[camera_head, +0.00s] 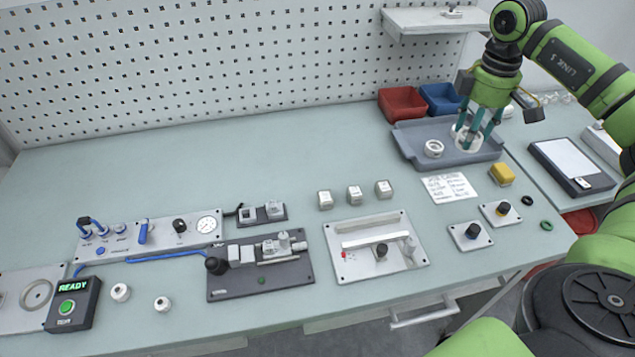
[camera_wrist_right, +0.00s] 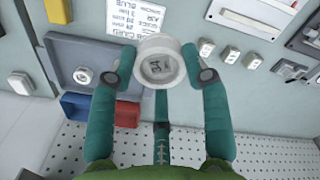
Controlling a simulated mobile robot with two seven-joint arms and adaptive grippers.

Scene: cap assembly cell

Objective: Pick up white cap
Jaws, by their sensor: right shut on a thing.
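A white cap (camera_wrist_right: 160,66) is between the teal fingers of my right gripper (camera_wrist_right: 160,75) in the right wrist view, with the fingers closed against its sides. In the head view the right gripper (camera_head: 474,132) points down over the grey tray (camera_head: 415,148), with the white cap (camera_head: 465,142) at its fingertips. I cannot tell whether the cap is clear of the tray floor. A second white ring-shaped part (camera_head: 433,149) lies in the tray to the left; it also shows in the right wrist view (camera_wrist_right: 83,75). My left gripper is not in view.
A red bin (camera_head: 403,103) and a blue bin (camera_head: 440,98) stand behind the tray. A paper label (camera_head: 449,187) and a yellow block (camera_head: 502,174) lie in front of it. Fixtures line the table's front. The table's left rear is clear.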

